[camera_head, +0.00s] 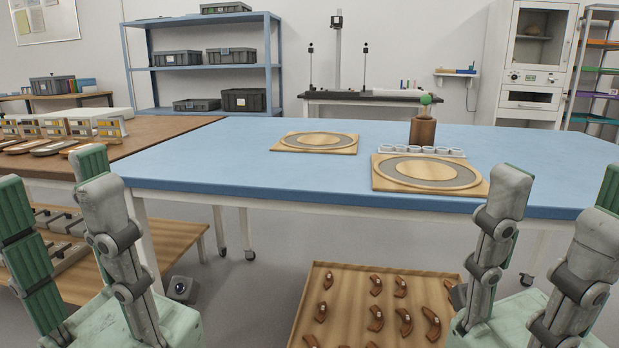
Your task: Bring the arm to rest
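My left gripper (58,195) is at the lower left, its fingers pointing up and spread wide apart with nothing between them. My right gripper (555,205) is at the lower right, also with its fingers pointing up, spread and empty. Both are on the near side of the blue table (230,165). A tray (311,291) with several brown curved sherds (376,319) lies low between the two grippers; neither touches it. Two wooden boards with round rings, one farther left (315,141) and one nearer right (430,172), lie bare on the blue table.
A brown cylinder (422,131) and a row of small white cups (420,151) stand behind the right board. A brown table (150,142) with dishes and small drawers is at the left. Shelves (205,68) stand behind. Much of the blue tabletop is clear.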

